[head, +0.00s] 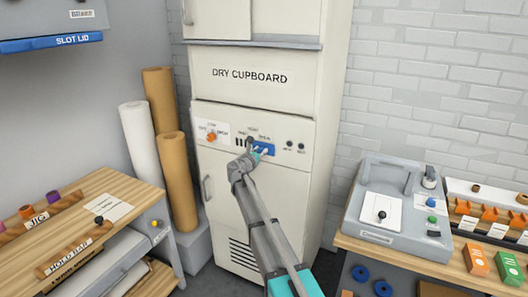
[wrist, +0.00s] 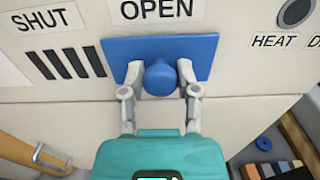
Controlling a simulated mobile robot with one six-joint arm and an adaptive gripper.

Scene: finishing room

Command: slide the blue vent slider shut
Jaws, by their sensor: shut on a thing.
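The blue vent slider (wrist: 205,55) is a flat blue plate with a round blue knob (wrist: 160,78) on the cupboard front. In the wrist view the plate lies below the OPEN label (wrist: 156,9), to the right of several dark vent slots (wrist: 68,64). The slots are uncovered. The SHUT label (wrist: 40,21) is to the left. My gripper (wrist: 158,80) has its two grey fingers closed around the knob, one on each side. In the head view the slider (head: 263,148) shows behind my gripper (head: 256,155), which partly hides it.
The dry cupboard (head: 250,98) has an orange knob (head: 211,136) left of the vent and dark round buttons (head: 290,144) to the right. Brown and white rolls (head: 177,170) stand at its left. A wooden bench (head: 110,187) is at left, a worktable (head: 400,249) at right.

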